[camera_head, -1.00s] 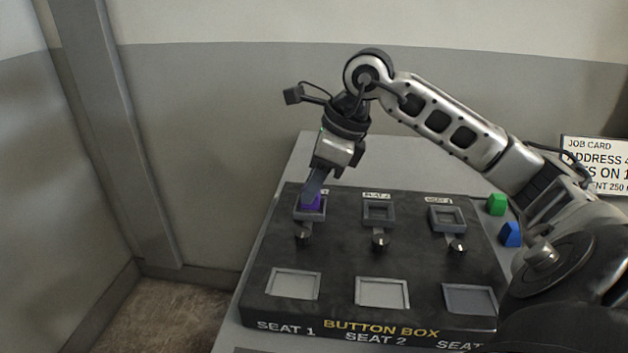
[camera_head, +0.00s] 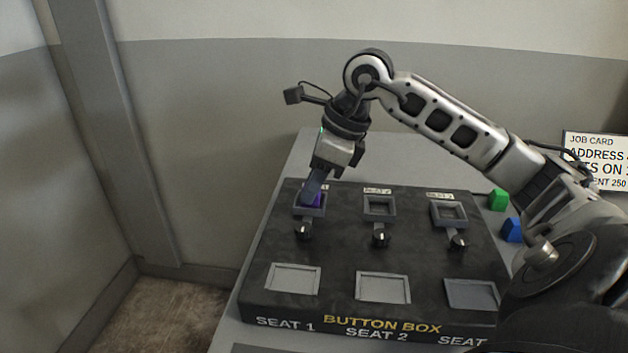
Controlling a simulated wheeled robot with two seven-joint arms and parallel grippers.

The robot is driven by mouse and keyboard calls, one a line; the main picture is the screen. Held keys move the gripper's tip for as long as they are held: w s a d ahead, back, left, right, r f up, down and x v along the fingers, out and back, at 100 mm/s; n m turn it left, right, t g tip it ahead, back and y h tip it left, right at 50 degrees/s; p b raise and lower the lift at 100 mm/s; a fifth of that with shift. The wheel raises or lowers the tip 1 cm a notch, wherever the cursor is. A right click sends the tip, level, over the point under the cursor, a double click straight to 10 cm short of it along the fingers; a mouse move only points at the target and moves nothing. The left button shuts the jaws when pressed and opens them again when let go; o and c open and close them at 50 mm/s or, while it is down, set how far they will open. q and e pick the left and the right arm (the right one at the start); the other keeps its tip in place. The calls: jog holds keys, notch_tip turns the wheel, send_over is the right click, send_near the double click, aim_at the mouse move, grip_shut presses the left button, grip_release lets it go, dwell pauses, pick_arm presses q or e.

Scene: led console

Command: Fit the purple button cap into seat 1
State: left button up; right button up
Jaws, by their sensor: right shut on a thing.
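The purple button cap (camera_head: 317,202) is at the leftmost square seat, seat 1 (camera_head: 309,212), on the black button box (camera_head: 335,252). My right gripper (camera_head: 313,196) is shut on the cap from above and hides much of it. The cap shows low within the seat's frame; whether it is fully seated cannot be told. My left gripper is not in view.
Two empty square seats (camera_head: 379,207) and (camera_head: 448,213) lie to the right. Black knobs (camera_head: 380,238) stand in front of the seats, with flat square panels (camera_head: 382,288) nearer. A green cap (camera_head: 498,200) and a blue cap (camera_head: 512,230) lie right of the box, near a job card (camera_head: 597,160).

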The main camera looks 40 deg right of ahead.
jog(key=o, duration=1)
jog(key=shift+d+r, duration=0.1)
jog(key=shift+r, duration=0.3)
pick_arm(q)
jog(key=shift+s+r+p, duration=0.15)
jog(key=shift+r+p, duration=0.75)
jog(key=shift+p, duration=0.3)
pick_arm(e)
jog(key=v, duration=1.5)
jog(key=shift+s+r, duration=0.1)
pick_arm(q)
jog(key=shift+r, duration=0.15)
